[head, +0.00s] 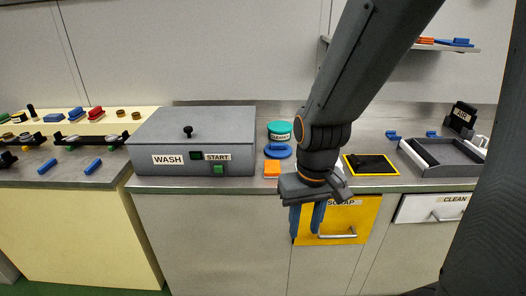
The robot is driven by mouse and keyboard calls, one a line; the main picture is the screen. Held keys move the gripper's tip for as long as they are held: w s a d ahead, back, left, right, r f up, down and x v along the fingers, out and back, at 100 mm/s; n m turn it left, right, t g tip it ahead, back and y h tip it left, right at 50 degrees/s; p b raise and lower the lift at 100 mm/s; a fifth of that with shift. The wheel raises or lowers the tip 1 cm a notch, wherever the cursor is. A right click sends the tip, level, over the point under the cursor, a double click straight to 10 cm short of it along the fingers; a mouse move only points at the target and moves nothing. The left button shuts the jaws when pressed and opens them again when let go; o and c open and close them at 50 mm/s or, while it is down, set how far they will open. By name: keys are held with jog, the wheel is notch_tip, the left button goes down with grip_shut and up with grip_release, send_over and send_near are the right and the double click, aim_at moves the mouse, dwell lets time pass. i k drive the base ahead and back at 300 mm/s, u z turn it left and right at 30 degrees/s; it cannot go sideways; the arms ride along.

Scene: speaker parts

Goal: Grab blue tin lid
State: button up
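A flat round blue lid (278,152) lies on the grey counter, just in front of a teal-topped tin (279,131) with a label. The lid's left and front parts show clearly. My gripper (307,219) hangs pointing down, with two blue fingers apart and nothing seen between them. In the picture it is below and to the right of the lid, in front of the counter's edge and over the yellow drawer front. It appears apart from the lid.
The grey WASH box (194,142) stands left of the lid. Right of my arm are a black-and-yellow tray (370,164), small blue parts (392,135) and a grey tray (446,171). A shelf (450,47) hangs above.

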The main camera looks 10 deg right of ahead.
aim_at(278, 150)
jog(key=u, duration=0.25)
jog(key=i, duration=1.1)
jog(key=z, duration=0.65)
